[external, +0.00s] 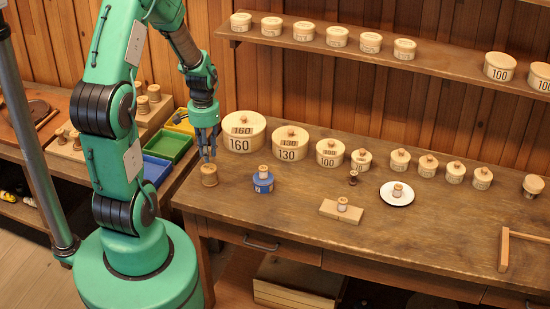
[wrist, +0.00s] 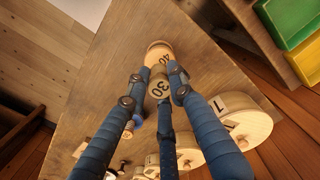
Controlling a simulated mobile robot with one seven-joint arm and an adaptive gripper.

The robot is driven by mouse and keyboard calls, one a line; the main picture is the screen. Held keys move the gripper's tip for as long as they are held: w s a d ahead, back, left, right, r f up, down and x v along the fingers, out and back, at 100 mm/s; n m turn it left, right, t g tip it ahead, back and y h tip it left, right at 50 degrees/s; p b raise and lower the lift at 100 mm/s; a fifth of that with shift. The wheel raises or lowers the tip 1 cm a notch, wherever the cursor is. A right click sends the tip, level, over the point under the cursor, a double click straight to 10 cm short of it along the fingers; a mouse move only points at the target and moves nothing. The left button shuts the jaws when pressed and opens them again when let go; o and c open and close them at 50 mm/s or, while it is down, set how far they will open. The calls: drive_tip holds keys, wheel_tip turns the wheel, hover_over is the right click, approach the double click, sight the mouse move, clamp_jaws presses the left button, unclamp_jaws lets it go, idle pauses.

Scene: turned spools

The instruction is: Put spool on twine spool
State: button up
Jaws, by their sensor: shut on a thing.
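My gripper (external: 207,152) is at the left end of the bench, pointing down over a light-brown wooden spool (external: 209,178). In the wrist view its blue fingers (wrist: 158,95) are closed around a small round piece (wrist: 158,88) marked "30". A wider pale wooden round (wrist: 157,50) marked "40" shows just beyond it, partly covered. I cannot tell whether the two touch, or which is the twine spool.
Round lidded boxes (external: 289,145) line the back of the bench (external: 300,235). More sit on the wall shelf (external: 300,39). Green and yellow bins (external: 168,145) stand to the left. A wooden frame (external: 504,250) lies at the right. The front middle is bare.

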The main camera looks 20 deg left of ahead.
drive_tip(key=shift+f, duration=1.65)
drive_tip(key=shift+f+b, duration=0.15)
drive_tip(key=shift+b, duration=0.15)
drive_tip(key=o, duration=0.7)
drive_tip(key=shift+o, duration=0.2)
wheel_tip(320, 180, up, 12)
drive_tip(key=shift+r+p, duration=0.15)
drive_tip(key=shift+p, duration=0.8)
